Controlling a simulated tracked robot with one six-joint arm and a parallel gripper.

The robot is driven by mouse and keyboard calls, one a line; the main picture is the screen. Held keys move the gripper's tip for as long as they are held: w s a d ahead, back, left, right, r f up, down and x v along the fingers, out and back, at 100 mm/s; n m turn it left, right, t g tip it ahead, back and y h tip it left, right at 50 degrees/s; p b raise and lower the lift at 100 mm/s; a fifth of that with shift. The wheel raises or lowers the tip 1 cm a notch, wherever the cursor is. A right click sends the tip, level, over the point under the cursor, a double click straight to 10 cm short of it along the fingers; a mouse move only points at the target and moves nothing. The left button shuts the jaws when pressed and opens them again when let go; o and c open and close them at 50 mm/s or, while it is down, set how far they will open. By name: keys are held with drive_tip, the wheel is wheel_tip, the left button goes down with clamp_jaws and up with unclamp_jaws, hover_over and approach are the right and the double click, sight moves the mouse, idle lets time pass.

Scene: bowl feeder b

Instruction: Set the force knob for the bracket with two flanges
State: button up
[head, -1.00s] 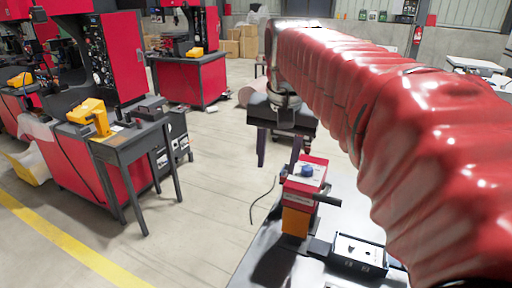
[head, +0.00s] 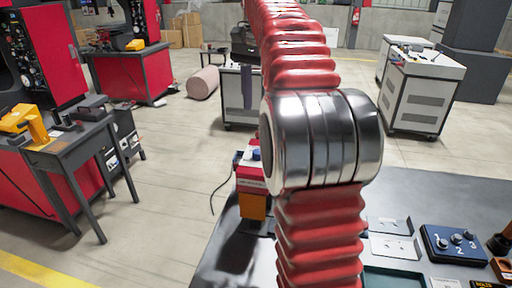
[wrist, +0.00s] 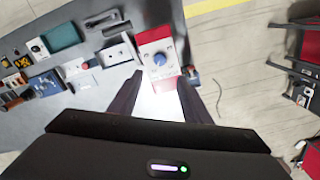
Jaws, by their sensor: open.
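The force knob is a blue knob (wrist: 158,59) on the pale face of a red box (wrist: 154,36), between and beyond my fingertips in the wrist view. In the head view the red box (head: 249,177) stands at the table's left edge on an orange base, partly hidden by my arm; the blue knob (head: 256,154) just shows. My gripper (wrist: 159,78) is open and empty, apart from the knob. In the head view its dark body and a finger (head: 247,86) show beyond the box.
On the grey table (head: 440,195), a blue panel (head: 435,258) with knobs numbered 1 to 3, white plates (head: 394,248) and a green tray (head: 375,280) lie right of my arm. A white cabinet (head: 422,92) stands behind. Open floor lies left of the table.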

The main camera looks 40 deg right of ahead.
sight(258, 151)
idle(0.4)
wheel_tip(258, 151, down, 14)
drive_tip(key=shift+r, duration=0.1)
idle(0.7)
drive_tip(key=shift+c, duration=0.4)
drive_tip(key=c, duration=0.9)
drive_tip(key=shift+a, duration=0.3)
drive_tip(key=shift+c, duration=0.3)
drive_tip(key=shift+d, duration=0.2)
